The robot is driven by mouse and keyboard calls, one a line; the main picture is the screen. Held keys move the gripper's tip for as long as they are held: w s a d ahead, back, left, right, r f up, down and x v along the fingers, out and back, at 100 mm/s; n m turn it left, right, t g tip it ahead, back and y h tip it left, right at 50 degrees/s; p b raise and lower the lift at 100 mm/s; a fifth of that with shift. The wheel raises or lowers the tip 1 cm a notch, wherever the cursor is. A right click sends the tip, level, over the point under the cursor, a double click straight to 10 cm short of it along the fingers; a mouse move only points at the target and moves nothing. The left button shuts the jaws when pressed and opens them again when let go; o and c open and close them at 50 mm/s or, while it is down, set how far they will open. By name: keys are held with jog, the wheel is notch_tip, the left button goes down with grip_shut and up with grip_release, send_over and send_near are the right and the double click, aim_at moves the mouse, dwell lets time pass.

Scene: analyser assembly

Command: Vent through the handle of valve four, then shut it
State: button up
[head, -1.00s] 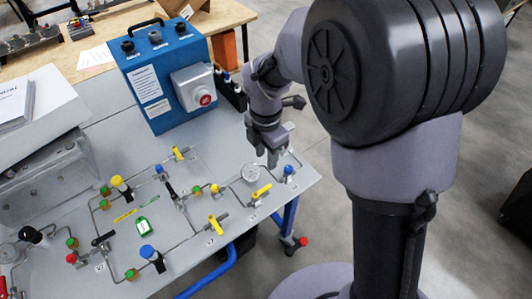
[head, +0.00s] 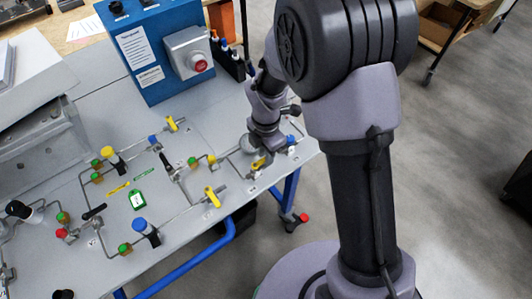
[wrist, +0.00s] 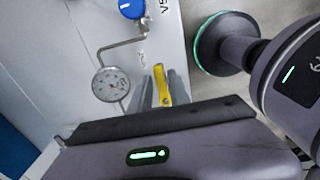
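The yellow lever handle (wrist: 161,86) stands beside a round pressure gauge (wrist: 111,84); its small tag is too blurred to read for certain. In the head view the handle (head: 258,163) shows just under my gripper (head: 262,156), which hides part of it. In the wrist view my gripper (wrist: 161,92) has one grey finger on each side of the handle. The fingers look apart, with the handle between them and no clear grip on it.
A blue knob (wrist: 131,8) sits near the gauge, beside the panel edge. Another yellow handle (head: 212,196) and several coloured valves on thin pipes lie to the left. A blue box (head: 150,50) with a red button (head: 200,65) stands behind. Open floor lies right.

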grip_shut()
jog(key=m, duration=0.1)
jog(key=s+m, duration=0.1)
jog(key=m, duration=0.2)
jog(key=shift+s+d, duration=0.15)
jog(key=shift+d, duration=0.1)
jog(key=m, duration=0.1)
jog(key=s+m, duration=0.1)
jog(key=m, duration=0.2)
jog(key=shift+s, duration=0.3)
jog(key=m, duration=0.2)
jog(key=s+m, duration=0.1)
jog(key=m, duration=0.1)
jog(key=m+b, duration=0.1)
jog(key=shift+s+a+m, duration=0.3)
jog(key=shift+s+m, duration=0.05)
jog(key=shift+m, duration=0.05)
jog(key=shift+s+a+m+b, duration=0.2)
jog(key=shift+s+a+m, duration=0.05)
jog(key=shift+m, duration=0.8)
jog(key=shift+s+a+m+b, duration=0.2)
jog(key=shift+s+a+m, duration=0.05)
jog(key=shift+m, duration=0.8)
